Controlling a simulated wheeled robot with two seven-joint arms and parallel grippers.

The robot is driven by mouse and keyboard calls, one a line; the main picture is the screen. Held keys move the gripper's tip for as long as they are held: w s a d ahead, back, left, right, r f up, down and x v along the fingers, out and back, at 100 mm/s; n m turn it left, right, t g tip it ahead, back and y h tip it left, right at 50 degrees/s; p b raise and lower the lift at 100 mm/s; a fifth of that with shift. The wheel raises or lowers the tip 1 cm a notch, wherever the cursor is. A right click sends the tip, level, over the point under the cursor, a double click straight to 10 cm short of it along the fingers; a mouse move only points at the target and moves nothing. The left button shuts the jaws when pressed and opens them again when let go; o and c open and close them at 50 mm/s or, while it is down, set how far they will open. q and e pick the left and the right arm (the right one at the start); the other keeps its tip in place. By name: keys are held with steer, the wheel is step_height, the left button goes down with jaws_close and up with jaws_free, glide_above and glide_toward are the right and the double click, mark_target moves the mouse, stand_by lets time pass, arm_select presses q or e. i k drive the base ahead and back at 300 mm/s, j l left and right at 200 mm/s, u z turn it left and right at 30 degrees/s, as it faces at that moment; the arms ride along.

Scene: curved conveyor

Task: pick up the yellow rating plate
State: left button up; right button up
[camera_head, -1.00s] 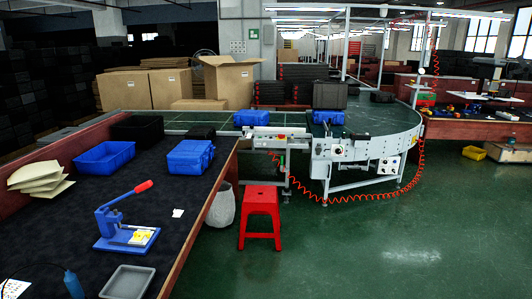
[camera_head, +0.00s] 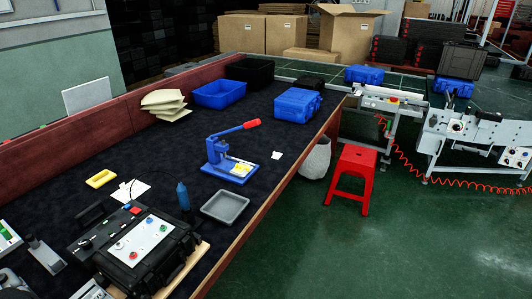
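A small yellow plate-like piece (camera_head: 240,169) lies on the base of the blue hand press (camera_head: 218,153), which has a red-tipped lever. A second yellow piece (camera_head: 101,179), a rounded rectangle with a paler middle, lies flat on the dark table at the left. I cannot tell for certain which of the two is the rating plate. Neither of my grippers can be made out in the head view.
A black control box (camera_head: 147,247) stands in front, with a grey tray (camera_head: 225,206) and blue bottle (camera_head: 183,195) nearby. Blue bin (camera_head: 219,94), blue case (camera_head: 297,105) and beige bags (camera_head: 165,104) lie farther back. A red stool (camera_head: 353,178) stands beside the table.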

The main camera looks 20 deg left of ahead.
mark_target(241, 168)
steer(key=i+u, duration=0.15)
steer(key=u, duration=0.95)
